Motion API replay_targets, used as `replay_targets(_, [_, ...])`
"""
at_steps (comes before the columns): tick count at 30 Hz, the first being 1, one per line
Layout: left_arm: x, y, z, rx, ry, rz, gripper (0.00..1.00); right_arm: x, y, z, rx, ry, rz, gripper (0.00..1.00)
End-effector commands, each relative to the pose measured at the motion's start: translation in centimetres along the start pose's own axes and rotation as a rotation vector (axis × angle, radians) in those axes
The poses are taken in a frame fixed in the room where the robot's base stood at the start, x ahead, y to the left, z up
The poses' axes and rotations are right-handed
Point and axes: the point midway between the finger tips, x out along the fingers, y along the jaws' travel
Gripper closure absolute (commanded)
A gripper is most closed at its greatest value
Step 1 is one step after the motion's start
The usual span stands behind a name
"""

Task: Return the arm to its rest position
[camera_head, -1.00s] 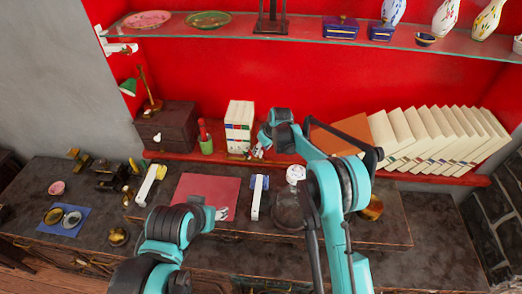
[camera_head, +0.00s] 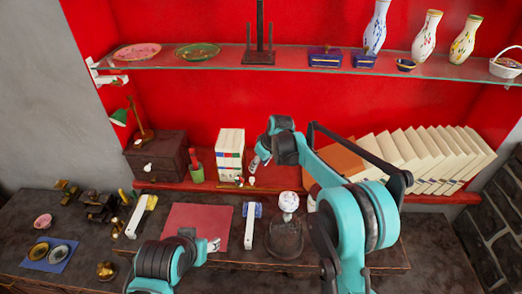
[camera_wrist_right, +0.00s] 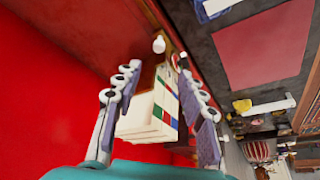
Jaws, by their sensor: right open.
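My right arm reaches in from the lower right in the head view. Its gripper (camera_head: 254,168) is open in front of the back ledge, just right of the white book block (camera_head: 231,142). In the right wrist view the two fingers of the right gripper (camera_wrist_right: 160,112) are spread wide, with the white book block (camera_wrist_right: 150,118) showing between them; I cannot tell whether they touch it. My left arm comes in at the bottom, and its gripper (camera_head: 213,246) is small and partly hidden near the red mat (camera_head: 190,213); its jaws cannot be made out.
A glass shelf (camera_head: 290,68) with plates and vases crosses above. A row of leaning books (camera_head: 430,155) stands right of the arm. A dark chest (camera_head: 155,157), a green cup (camera_head: 197,174) and a glass dome (camera_head: 285,238) stand close by. The counter at far right is bare.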

Motion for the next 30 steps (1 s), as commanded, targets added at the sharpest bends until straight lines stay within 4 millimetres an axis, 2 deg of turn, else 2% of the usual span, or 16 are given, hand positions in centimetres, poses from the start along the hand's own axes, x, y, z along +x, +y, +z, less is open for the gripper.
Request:
replay_targets(6, [0.1,0.0,0.1,0.0,0.0,0.0,0.51,-0.7,0.1,0.4,0.011,0.002,0.007,0.59])
replay_targets(8, [0.4,0.0,0.3,0.0,0.0,0.0,0.51,-1.7,0.2,1.1,0.028,0.006,0.017,0.59])
replay_targets(11, [0.9,0.0,0.7,0.0,0.0,0.0,0.51,-4.5,0.4,3.1,0.079,0.015,0.046,0.59])
replay_targets(15, [1.9,0.0,1.4,0.0,0.0,0.0,0.51,-9.3,0.2,7.5,0.177,0.037,0.101,0.59])
replay_targets(21, [3.2,0.0,2.3,0.0,0.0,0.0,0.51,-14.4,-1.3,15.2,0.318,0.075,0.179,0.59])
replay_targets(25, [4.1,0.0,2.9,0.0,0.0,0.0,0.51,-16.4,-2.8,20.8,0.408,0.103,0.229,0.59])
replay_targets(30, [5.2,0.0,3.7,0.0,0.0,0.0,0.51,-17.2,-5.3,28.2,0.521,0.144,0.291,0.59])
